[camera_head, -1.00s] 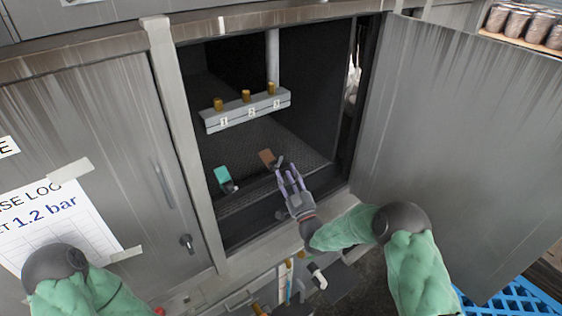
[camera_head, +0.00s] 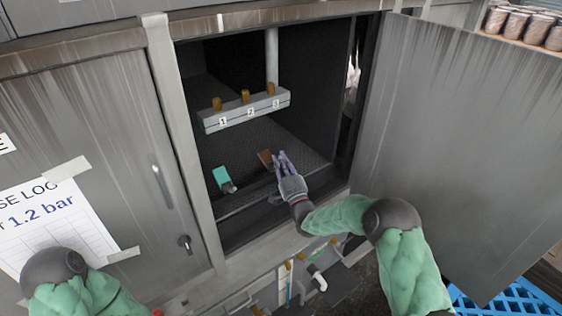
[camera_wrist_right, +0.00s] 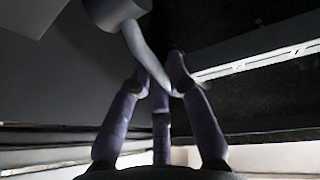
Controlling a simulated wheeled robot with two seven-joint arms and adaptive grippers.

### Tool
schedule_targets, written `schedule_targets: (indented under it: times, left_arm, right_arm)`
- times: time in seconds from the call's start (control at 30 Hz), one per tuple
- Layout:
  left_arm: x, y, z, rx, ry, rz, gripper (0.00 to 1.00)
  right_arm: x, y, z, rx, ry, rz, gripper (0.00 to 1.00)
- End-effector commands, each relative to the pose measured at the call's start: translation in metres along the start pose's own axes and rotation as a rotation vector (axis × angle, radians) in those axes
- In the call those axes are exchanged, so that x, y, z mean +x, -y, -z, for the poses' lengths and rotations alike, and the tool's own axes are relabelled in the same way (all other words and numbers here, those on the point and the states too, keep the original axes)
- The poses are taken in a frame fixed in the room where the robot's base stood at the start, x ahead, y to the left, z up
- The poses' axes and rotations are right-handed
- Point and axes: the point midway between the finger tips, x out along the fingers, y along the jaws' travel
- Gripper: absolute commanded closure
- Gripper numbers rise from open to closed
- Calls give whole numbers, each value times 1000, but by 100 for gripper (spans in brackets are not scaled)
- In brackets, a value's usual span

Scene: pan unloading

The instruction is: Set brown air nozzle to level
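The brown air nozzle (camera_head: 264,157) is a small brown block low in the open cabinet, and it looks tilted. My right gripper (camera_head: 281,160) reaches into the cabinet with its purple fingers just right of the brown nozzle, partly covering its right side. In the right wrist view, the gripper (camera_wrist_right: 160,78) has its fingers spread. A grey curved piece (camera_wrist_right: 145,52) comes down from a grey cylinder between or in front of the fingertips; I cannot tell if they touch it. My left arm shows at the lower left, but its gripper is not in view.
A teal nozzle (camera_head: 221,176) sits left of the brown one. A grey bar (camera_head: 248,110) numbered 1, 2, 3 with brass fittings hangs above. The cabinet door (camera_head: 455,140) stands open at right. A closed door with a paper log (camera_head: 60,225) is at left.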

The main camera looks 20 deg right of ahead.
Motion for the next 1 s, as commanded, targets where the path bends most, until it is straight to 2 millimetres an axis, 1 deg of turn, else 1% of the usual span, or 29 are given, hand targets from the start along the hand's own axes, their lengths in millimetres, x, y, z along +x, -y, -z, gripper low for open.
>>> schedule_targets:
  times: [0.17, 0.27, 0.5, 0.7, 0.83, 1.0]
  left_arm:
    - [-1, 0, 0, 0, 0, 0, 60]
    - [-7, -2, 0, 0, 0, 0, 60]
    - [-30, -11, -1, 0, 0, 0, 60]
    - [-44, -16, -2, 0, 0, 0, 60]
    - [-48, -17, -2, 0, 0, 0, 60]
    - [-48, -17, -2, 0, 0, 0, 60]
  right_arm:
    - [0, 0, 1, -1, 4, 0, 100]
    - [4, 1, 4, -7, 34, 0, 100]
    - [17, 4, 9, -40, 204, 1, 100]
    - [25, 5, 7, -66, 330, 1, 100]
    - [27, 5, 5, -75, 374, 2, 100]
    - [27, 5, 3, -78, 387, 2, 100]
